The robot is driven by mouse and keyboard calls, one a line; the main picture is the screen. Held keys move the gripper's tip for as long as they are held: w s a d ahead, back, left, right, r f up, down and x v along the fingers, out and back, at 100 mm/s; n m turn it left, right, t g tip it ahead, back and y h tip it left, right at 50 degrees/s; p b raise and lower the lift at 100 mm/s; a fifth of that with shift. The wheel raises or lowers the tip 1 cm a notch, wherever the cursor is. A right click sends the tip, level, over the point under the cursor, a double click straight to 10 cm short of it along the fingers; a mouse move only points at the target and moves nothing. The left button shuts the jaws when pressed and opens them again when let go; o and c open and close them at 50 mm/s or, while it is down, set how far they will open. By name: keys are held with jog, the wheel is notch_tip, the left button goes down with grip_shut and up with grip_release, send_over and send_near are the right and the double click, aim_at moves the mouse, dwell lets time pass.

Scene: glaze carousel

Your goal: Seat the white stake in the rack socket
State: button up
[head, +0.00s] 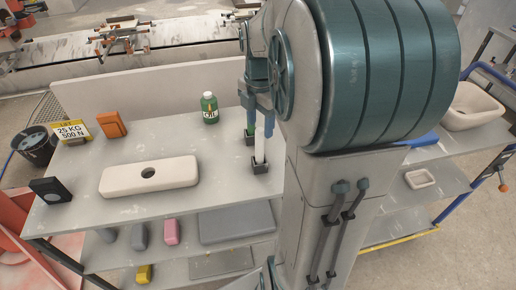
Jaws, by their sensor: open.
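The white stake (259,146) stands upright in a small dark square holder (259,168) near the right of the tabletop. My gripper (259,115) points down at the stake's upper end, with its blue fingers apart. The fingers appear to be on either side of the stake; whether they touch it I cannot tell. A cream block (174,175) with one round dark hole (148,173) lies left of the stake; it may be the rack with the socket. The stake's very top is hidden by my gripper.
A green part (250,131) stands in a second dark holder just behind the stake. A green bottle (209,108), an orange block (112,125), a yellow weight sign (73,131) and a black box (50,190) stand on the table (100,211). The tabletop between block and stake is clear.

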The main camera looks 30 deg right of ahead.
aim_at(260, 131)
jog(key=shift+f, duration=1.6)
jog(key=f, duration=0.2)
jog(key=w+f+p, duration=0.1)
jog(key=shift+d+f, duration=0.25)
jog(key=shift+f, duration=0.55)
grip_shut()
